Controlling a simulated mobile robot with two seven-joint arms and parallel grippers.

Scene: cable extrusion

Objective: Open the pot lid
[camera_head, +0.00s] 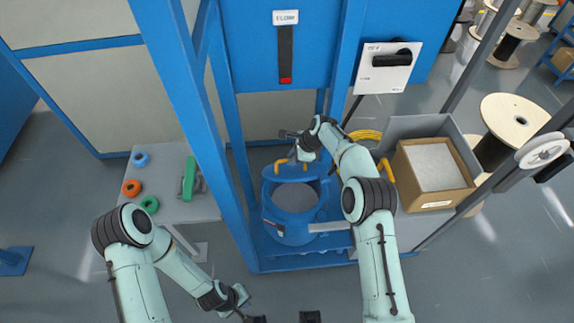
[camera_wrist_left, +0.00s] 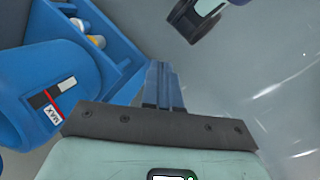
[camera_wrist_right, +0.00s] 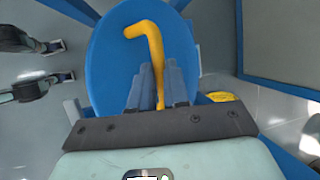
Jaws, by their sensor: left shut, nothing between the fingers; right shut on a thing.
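The blue pot (camera_head: 272,215) stands inside the blue frame, its mouth uncovered in front with grey material (camera_head: 294,197) inside. The blue lid (camera_head: 287,171) is tilted up at the back of the mouth; it fills much of the right wrist view (camera_wrist_right: 110,60). My right gripper (camera_head: 295,152) is shut on the lid's yellow handle (camera_wrist_right: 150,45), which passes between its fingers (camera_wrist_right: 158,82). My left gripper (camera_head: 243,312) is shut and empty, low in front of the pot and apart from it. Its closed fingers (camera_wrist_left: 164,75) show in the left wrist view, beside the pot (camera_wrist_left: 35,85).
A cardboard box (camera_head: 432,175) in a grey bin is right of the pot. A grey table (camera_head: 180,205) with coloured rings is at the left. Blue frame posts (camera_head: 195,110) rise left of the pot. Floor in front looks clear.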

